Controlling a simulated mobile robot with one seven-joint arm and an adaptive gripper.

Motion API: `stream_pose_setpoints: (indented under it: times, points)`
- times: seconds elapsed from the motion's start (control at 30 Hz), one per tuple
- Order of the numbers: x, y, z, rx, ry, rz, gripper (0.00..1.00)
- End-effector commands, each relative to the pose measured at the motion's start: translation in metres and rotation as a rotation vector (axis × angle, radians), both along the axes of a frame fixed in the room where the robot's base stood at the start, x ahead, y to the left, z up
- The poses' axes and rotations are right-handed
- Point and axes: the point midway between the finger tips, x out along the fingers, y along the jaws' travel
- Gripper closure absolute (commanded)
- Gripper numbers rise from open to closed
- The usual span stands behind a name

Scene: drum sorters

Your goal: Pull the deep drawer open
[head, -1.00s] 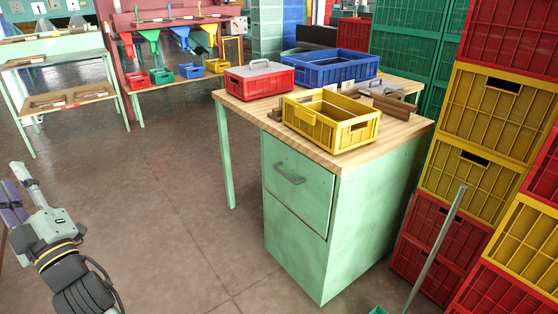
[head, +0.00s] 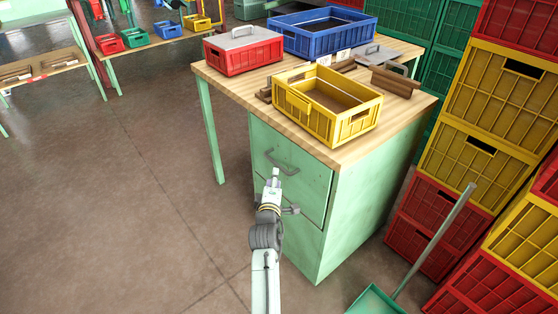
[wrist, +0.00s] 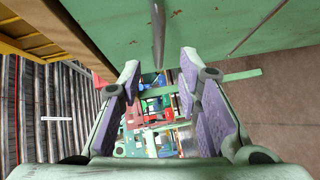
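A pale green cabinet under the wooden workbench (head: 225,85) has a drawer front (head: 315,180) with a grey bar handle (head: 283,163). The drawer looks shut. My gripper (head: 275,174) is in front of this drawer, just below and close to the handle in the head view. In the wrist view my gripper (wrist: 160,75) is open, with purple pads on both fingers and nothing held. The handle (wrist: 158,32) shows there at the top middle, beyond the fingertips and in line with the gap. My wrist hides part of the lower cabinet front.
Yellow (head: 350,125), red (head: 243,55) and blue (head: 322,35) crates stand on the bench top. Stacked red and yellow crates (head: 470,150) rise close to the cabinet's right. A long-handled green dustpan (head: 375,300) stands at the lower right. The floor (head: 130,200) at left is clear.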

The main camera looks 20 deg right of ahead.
Motion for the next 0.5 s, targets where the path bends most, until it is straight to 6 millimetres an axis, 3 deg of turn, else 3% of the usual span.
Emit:
stream_pose_setpoints:
  times: [0.3, 0.5]
  points:
    - [0.056, -0.025, -0.006, -0.003, -0.001, 0.001, 0.69]
    - [0.076, -0.034, -0.010, -0.001, -0.002, 0.001, 0.69]
